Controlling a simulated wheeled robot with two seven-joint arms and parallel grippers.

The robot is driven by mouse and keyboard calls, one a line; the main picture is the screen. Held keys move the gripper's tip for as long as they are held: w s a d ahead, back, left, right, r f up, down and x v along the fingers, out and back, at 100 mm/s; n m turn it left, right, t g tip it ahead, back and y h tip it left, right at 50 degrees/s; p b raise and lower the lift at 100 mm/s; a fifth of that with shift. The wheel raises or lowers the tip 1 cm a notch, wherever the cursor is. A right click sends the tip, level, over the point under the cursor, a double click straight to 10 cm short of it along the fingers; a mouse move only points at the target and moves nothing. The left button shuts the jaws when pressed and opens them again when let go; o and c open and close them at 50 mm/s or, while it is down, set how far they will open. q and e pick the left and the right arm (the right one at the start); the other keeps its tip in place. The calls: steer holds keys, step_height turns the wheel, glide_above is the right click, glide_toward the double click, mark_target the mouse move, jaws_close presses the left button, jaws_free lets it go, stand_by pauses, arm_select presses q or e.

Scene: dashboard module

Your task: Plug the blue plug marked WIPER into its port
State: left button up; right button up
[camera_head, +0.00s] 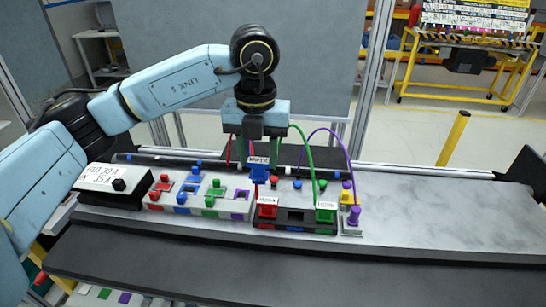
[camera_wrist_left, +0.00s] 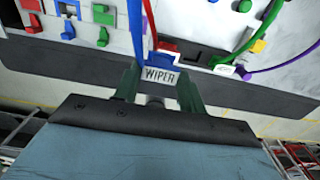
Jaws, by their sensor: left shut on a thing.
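The blue WIPER plug (camera_head: 259,175) hangs upright in my left gripper (camera_head: 257,152), above the dashboard module. Its white WIPER label (camera_wrist_left: 160,75) faces the wrist camera, between the green fingertips. The gripper is shut on the plug. The dark port block (camera_head: 295,225) stands below and a little to the right of the plug. It holds a labelled red plug (camera_head: 267,209) and a labelled green plug (camera_head: 326,213). Between them is an empty dark slot with blue on the block's front below it. The plug is apart from the block. My right gripper is not in view.
A white block with several coloured switches (camera_head: 198,197) and a black box with a white label top (camera_head: 103,178) stand to the left. A purple plug (camera_head: 353,215) stands at the right. Green and purple cables arch up beside the gripper. The grey worktop is clear at the right.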

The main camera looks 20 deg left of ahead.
arm_select(q)
steer(key=s+a+b, duration=0.2)
steer(key=a, duration=1.5)
steer(key=shift+s+a+b, duration=0.25)
steer(key=shift+a+b, duration=0.05)
steer(key=shift+a, duration=0.1)
steer(key=shift+f, duration=0.15)
step_height(320, 180, down, 6)
steer(key=b, duration=0.4)
steer(key=shift+r, duration=0.25)
steer(key=shift+p, duration=0.45)
stand_by(1.4)
steer(key=shift+f+b, duration=0.8)
steer(key=shift+f, duration=0.5)
steer(key=shift+r, duration=0.15)
steer(key=shift+r+p, duration=0.85)
steer(key=shift+p, duration=0.05)
